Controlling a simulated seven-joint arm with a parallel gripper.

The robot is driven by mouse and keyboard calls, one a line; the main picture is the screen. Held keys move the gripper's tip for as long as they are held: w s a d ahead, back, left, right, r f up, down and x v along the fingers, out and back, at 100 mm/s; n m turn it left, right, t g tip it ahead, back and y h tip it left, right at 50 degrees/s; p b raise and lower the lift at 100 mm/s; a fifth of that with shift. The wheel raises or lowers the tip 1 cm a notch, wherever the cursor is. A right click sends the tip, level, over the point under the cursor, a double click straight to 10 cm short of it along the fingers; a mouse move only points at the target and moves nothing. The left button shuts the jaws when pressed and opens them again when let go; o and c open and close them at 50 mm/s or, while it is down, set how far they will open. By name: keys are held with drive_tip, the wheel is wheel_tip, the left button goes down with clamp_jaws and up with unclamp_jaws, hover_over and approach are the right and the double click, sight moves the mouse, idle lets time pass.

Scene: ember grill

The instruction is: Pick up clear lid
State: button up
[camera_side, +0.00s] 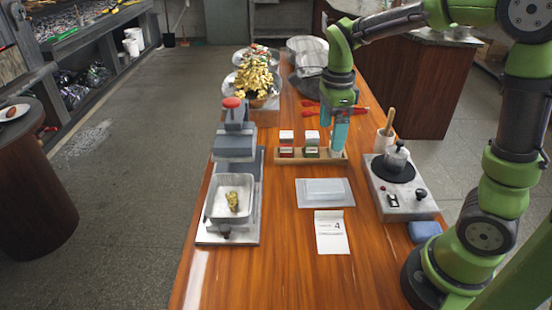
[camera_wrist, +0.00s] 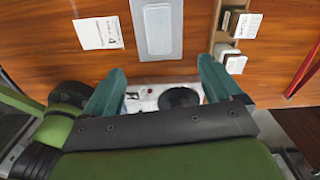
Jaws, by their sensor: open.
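My gripper (camera_side: 339,146), with teal fingers, points down beside the right end of the wooden spice rack, behind the lid in the side view. In the wrist view, the fingers (camera_wrist: 161,66) stand wide apart with nothing between them. The lid lies outside the fingers, and I see no contact with it.
The wooden rack (camera_side: 268,157) holds small red and green labelled boxes. A burner unit (camera_side: 405,207) with a small pot stands at right. A paper card (camera_side: 331,233) lies before the lid.

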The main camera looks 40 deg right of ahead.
drive_tip(key=m, duration=0.1)
approach(325, 186)
wheel_tip(325, 186, down, 9)
drive_tip(key=shift+w+r, duration=0.1)
drive_tip(key=c, duration=1.1)
